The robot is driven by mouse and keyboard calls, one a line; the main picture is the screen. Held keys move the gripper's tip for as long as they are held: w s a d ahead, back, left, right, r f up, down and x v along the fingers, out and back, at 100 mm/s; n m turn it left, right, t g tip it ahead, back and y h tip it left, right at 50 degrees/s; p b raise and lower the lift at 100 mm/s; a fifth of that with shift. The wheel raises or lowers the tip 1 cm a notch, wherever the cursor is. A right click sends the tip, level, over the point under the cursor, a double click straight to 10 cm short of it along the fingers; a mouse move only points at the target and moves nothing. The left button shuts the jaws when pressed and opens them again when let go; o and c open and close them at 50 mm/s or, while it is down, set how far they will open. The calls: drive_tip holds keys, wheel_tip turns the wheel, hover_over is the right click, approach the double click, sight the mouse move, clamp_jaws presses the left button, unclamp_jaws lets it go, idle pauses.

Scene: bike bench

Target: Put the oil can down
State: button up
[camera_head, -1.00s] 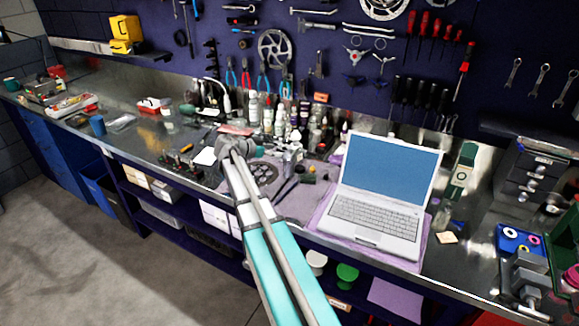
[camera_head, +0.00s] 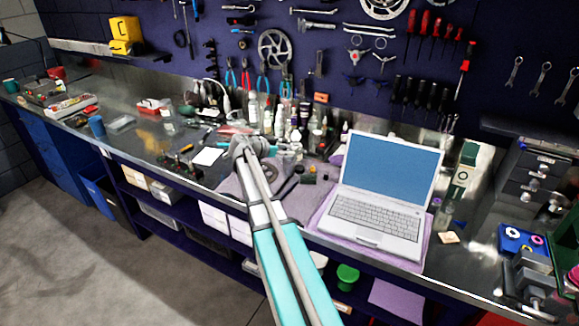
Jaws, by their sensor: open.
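My arm reaches over the bench from below, and its grey wrist is near the back of the lilac mat (camera_head: 232,187). My gripper (camera_head: 286,151) is small and partly hidden behind the wrist, low in front of a cluster of bottles (camera_head: 282,122). It is open. I cannot pick out the oil can for certain; it may be among the bottles or hidden behind my wrist. I see nothing clearly held.
An open laptop (camera_head: 380,200) stands right of my arm on a purple cloth. A white paper (camera_head: 207,156) and small parts lie to the left. Tools hang on the dark wall board (camera_head: 340,65) behind. Bare metal bench (camera_head: 150,139) shows farther left.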

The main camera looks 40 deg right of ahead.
drive_tip(key=shift+a, duration=0.1)
clamp_jaws()
idle(0.5)
drive_tip(key=shift+r, duration=0.2)
wheel_tip(320, 180, up, 2)
drive_tip(key=p, duration=0.2)
drive_tip(key=shift+r+p, duration=0.15)
drive_tip(key=shift+p, duration=0.25)
drive_tip(key=s+a+r+p, duration=0.7)
drive_tip(key=s+r+p, duration=0.3)
drive_tip(key=s, duration=0.1)
drive_tip(key=shift+s+a+r, duration=0.15)
drive_tip(key=shift+s+a, duration=0.1)
drive_tip(key=shift+s, duration=0.15)
